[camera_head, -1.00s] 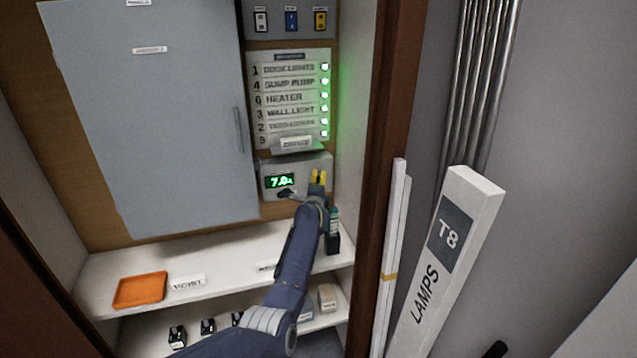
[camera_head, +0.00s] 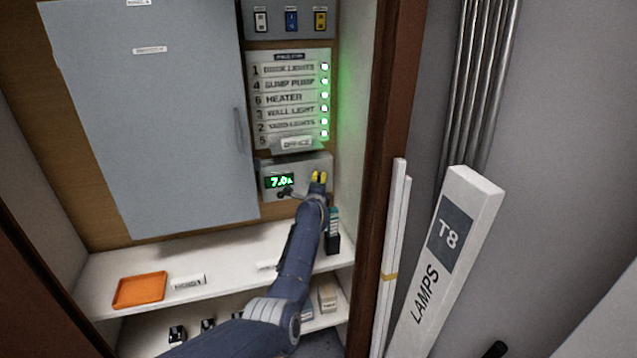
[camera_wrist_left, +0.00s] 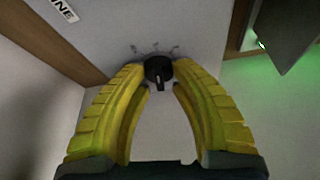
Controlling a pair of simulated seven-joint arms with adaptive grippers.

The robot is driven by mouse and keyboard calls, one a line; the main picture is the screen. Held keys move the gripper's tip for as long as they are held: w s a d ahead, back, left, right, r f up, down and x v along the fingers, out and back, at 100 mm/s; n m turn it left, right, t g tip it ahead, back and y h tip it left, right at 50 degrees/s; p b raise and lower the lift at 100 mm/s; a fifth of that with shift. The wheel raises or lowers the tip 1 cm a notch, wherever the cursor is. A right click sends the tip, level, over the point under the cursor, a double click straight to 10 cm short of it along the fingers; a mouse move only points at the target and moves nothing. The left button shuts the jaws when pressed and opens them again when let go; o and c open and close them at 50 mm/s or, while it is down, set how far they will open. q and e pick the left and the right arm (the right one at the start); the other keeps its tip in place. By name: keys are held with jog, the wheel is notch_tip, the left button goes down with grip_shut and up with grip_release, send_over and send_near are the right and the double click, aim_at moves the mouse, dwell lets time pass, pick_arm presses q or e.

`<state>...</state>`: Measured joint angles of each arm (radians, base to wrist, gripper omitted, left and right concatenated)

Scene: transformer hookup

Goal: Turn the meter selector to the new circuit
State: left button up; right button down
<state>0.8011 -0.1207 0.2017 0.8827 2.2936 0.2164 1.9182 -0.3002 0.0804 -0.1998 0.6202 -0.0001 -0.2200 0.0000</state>
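The grey meter box (camera_head: 268,168) is on the back panel under the circuit list, its green display (camera_head: 279,181) reading about 7.0. My left gripper (camera_head: 318,177), with yellow fingers, is at the right part of the box front and hides the selector there. In the left wrist view, the black selector knob (camera_wrist_left: 158,70) shows between the tips of my left gripper (camera_wrist_left: 160,68), with its pointer downward in the picture. The fingertips are apart, one on each side of the knob; whether they press on it is unclear. My right gripper is not in view.
The circuit list (camera_head: 290,97) has several rows with green lamps lit. A grey cabinet door (camera_head: 150,120) is at left. Below, a white shelf (camera_head: 220,258) holds an orange tray (camera_head: 140,290). A long T8 lamps box (camera_head: 445,260) leans at right.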

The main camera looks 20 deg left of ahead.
pick_arm(q)
grip_shut()
jog(key=shift+m+g+y, duration=0.3)
jog(key=shift+m+g, duration=0.35)
jog(key=shift+m, duration=0.7)
jog(key=shift+m+g+y, duration=0.3)
jog(key=shift+m+g, duration=0.35)
jog(key=shift+m, duration=0.7)
jog(key=o, duration=0.7)
grip_release()
jog(key=shift+f, duration=0.1)
jog(key=shift+o, duration=0.2)
jog(key=shift+s, duration=0.2)
jog(key=v, duration=1.1)
jog(key=shift+s+r, duration=0.25)
jog(key=shift+s, duration=0.05)
